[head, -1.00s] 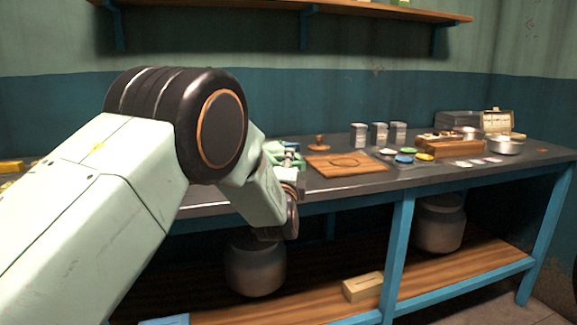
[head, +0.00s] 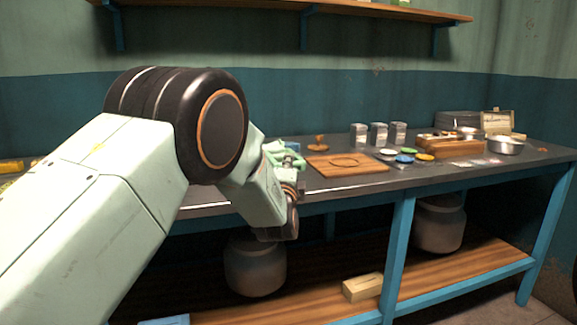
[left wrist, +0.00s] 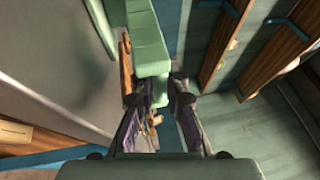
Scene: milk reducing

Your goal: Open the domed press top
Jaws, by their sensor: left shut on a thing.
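A light green press part (head: 285,157) shows at the bench's left part in the head view, partly hidden behind my left arm. In the left wrist view a long green bar with a blocky end (left wrist: 149,45) reaches down to my left gripper (left wrist: 161,97). The two dark fingers stand either side of its lower end, and the left gripper is shut on this green part. In the head view the gripper is mostly hidden by my wrist. I cannot make out the dome or how far the top is raised. My right gripper is not in view.
A wooden board (head: 347,165) lies right of the press, with a wooden stamp (head: 319,143) behind it. Several cans (head: 378,133), coloured discs (head: 405,158) and a metal bowl (head: 505,146) stand farther right on the dark bench (head: 450,176). A shelf (head: 290,11) hangs above.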

